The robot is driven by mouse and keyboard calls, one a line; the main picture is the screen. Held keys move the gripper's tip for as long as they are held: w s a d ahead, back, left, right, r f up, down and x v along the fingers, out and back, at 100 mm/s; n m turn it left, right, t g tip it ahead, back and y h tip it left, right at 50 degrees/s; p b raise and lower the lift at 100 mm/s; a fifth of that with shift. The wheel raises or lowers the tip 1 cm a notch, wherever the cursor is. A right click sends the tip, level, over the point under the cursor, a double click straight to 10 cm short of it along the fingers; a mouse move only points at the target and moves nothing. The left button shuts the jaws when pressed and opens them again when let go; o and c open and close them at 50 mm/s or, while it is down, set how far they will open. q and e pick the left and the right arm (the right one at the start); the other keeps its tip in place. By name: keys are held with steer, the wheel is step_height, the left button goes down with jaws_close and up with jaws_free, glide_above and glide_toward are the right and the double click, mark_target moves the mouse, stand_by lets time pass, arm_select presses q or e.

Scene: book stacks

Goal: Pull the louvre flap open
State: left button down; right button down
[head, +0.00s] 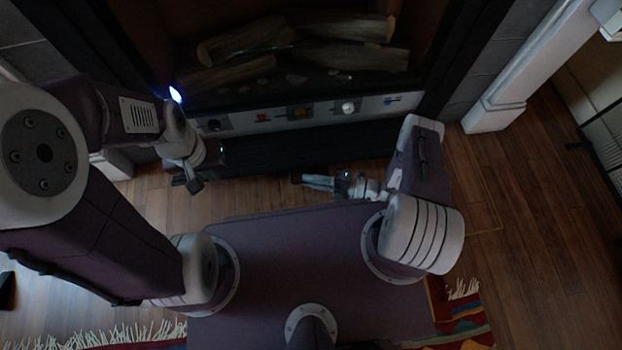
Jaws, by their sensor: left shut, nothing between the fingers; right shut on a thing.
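The louvre flap (320,148) is a long, dark slatted panel low on the fireplace front, below the control strip. My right gripper (299,180) reaches in from the right, its fingers pointing left at the flap's lower front edge. It is shut on a small dark part there, which seems to belong to the flap; the contact is too dark and small to see clearly. My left gripper (191,184) is shut and empty, by the left end of the flap. How far the flap stands open cannot be told from above.
A light control strip (300,114) with several knobs and switches runs above the flap. Logs (335,28) lie in the firebox behind. A white pillar foot (486,115) stands at the right. Wooden floor (520,220) is clear at right; a fringed rug (465,325) lies nearby.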

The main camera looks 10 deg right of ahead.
steer(key=c, duration=1.8)
jaws_free()
steer(key=shift+o, duration=0.2)
steer(key=shift+s+d+r+p, duration=0.15)
steer(key=shift+d+p, duration=0.15)
steer(key=shift+d, duration=0.15)
steer(key=f+p+v, duration=0.1)
steer(key=p+v, duration=0.1)
steer(key=v, duration=0.6)
steer(key=shift+r+p, duration=0.3)
steer(key=shift+r, duration=0.1)
